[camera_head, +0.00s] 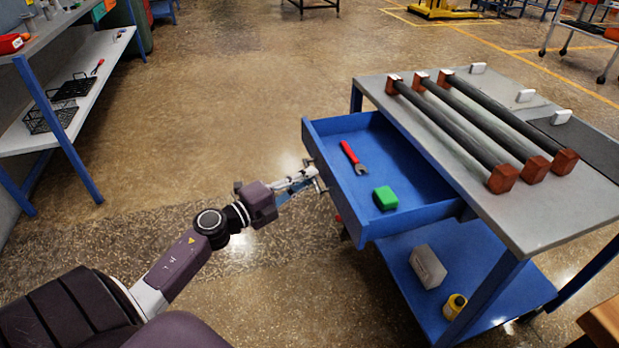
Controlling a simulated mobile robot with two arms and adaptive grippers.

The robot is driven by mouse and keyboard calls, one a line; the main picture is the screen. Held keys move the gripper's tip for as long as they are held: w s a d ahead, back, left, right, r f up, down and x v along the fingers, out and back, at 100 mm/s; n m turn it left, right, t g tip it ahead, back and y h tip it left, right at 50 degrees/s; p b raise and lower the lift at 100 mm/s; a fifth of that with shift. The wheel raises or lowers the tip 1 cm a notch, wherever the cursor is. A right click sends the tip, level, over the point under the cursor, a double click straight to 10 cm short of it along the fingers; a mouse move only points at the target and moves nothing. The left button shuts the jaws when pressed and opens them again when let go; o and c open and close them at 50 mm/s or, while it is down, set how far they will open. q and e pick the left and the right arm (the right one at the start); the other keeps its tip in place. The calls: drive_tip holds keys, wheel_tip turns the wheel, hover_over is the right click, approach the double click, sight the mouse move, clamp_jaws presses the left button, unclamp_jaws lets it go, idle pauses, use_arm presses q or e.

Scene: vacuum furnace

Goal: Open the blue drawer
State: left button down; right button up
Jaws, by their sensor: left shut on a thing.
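The blue drawer (411,209) stands pulled out to the left from under the grey top of a blue workbench (560,232). A red wrench (350,153) and a green block (385,197) lie inside it. My left gripper (314,180) is at the outer face of the drawer front, shut on the drawer handle. The handle is mostly hidden by the fingers. My right gripper is not in view.
Several dark bars with red end blocks (503,178) lie on the bench top. A lower blue shelf (405,262) holds a grey block (428,267) and a yellow item (454,306). Shelving (80,85) stands at left. The floor between is clear.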

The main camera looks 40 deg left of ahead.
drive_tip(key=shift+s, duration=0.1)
use_arm(q)
drive_tip(key=c, duration=2)
unclamp_jaws()
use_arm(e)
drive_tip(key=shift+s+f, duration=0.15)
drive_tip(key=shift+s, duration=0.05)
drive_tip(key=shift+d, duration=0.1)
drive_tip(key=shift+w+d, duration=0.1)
use_arm(q)
drive_tip(key=v, duration=1.2)
